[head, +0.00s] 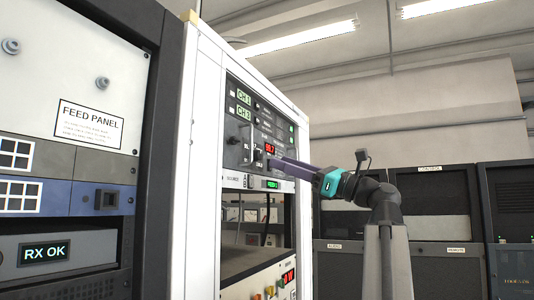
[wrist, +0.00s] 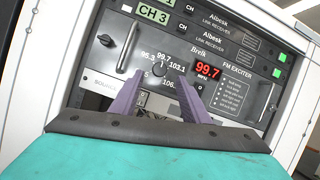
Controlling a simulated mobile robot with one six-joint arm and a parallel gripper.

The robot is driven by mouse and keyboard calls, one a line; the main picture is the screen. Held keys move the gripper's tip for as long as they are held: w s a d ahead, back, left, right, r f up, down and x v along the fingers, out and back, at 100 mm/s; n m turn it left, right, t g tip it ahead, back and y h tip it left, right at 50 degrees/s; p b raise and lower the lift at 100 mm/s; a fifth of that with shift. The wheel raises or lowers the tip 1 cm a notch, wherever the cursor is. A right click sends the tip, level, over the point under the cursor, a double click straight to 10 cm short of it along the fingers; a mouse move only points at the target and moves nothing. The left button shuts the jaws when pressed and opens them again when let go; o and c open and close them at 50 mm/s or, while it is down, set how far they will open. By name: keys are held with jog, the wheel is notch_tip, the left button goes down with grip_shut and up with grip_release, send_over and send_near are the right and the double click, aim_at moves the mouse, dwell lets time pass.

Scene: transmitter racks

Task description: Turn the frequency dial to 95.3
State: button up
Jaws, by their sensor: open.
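The frequency dial (wrist: 159,70) is a small dark knob on the FM exciter panel in the wrist view, ringed by the labels 95.3, 99.7, 103.1 and 106. The red display (wrist: 207,70) to its right reads 99.7 MHz. My gripper (wrist: 160,79) is open, its two purple fingers on either side of the dial's lower area. I cannot tell whether they touch the panel or the dial. In the head view my gripper (head: 273,163) reaches left to the rack just below the red display (head: 272,147); the dial is hard to make out there.
A metal handle (wrist: 128,46) stands left of the dial and another handle (wrist: 267,101) at the panel's right. Link receivers with a green CH 3 label (wrist: 154,14) sit above. In the head view the feed panel rack (head: 90,125) stands at left and dark cabinets (head: 430,215) at right.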

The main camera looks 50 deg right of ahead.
aim_at(260, 155)
jog(key=shift+p+x, duration=1.15)
jog(key=shift+x, duration=1.9)
jog(key=c, duration=1)
jog(key=shift+a, duration=0.15)
jog(key=shift+c, duration=0.3)
